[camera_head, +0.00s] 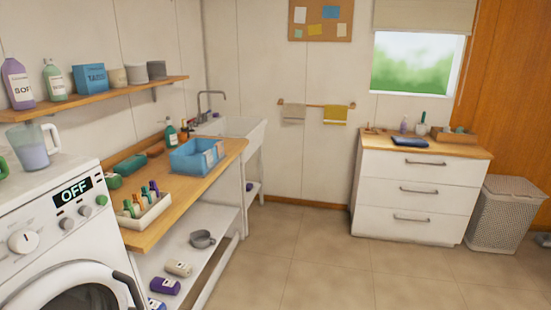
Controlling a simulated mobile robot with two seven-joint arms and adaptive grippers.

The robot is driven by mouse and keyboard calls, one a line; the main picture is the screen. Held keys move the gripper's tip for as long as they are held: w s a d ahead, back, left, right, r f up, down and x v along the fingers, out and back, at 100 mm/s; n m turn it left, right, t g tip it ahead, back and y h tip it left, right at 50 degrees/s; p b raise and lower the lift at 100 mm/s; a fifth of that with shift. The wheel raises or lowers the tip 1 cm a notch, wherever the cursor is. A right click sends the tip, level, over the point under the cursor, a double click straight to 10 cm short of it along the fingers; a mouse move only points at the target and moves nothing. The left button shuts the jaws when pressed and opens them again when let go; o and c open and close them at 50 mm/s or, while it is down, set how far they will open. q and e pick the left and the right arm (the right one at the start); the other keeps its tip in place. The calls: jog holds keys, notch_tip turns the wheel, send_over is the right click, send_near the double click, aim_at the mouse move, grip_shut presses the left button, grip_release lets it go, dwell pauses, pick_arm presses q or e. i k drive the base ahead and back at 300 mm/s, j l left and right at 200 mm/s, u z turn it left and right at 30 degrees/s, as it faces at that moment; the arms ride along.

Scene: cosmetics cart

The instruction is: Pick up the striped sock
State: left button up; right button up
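I cannot make out a striped sock anywhere in the head view. A small dark and light item (543,239) lies by the floor at the far right edge, cut off by the frame and too small to identify. A dark blue folded cloth (409,141) lies on top of the white dresser (419,187), and no stripes show on it. The inside of the lidded wicker hamper (503,214) is hidden. Neither of my grippers is in view.
A washing machine (68,240) showing OFF stands at the left. Beside it is a wooden-topped cart (150,229) with a blue bin (197,157) and a bottle tray (146,218). A sink (235,130) is behind. The tiled floor (345,270) before the dresser is clear.

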aim_at(209, 154)
jog(key=i, duration=1.65)
jog(key=i+l+u, duration=0.2)
jog(key=i, duration=0.25)
jog(key=i+l+u, duration=0.15)
jog(key=i, duration=0.3)
jog(key=i+l+u, duration=0.2)
jog(key=i, duration=0.25)
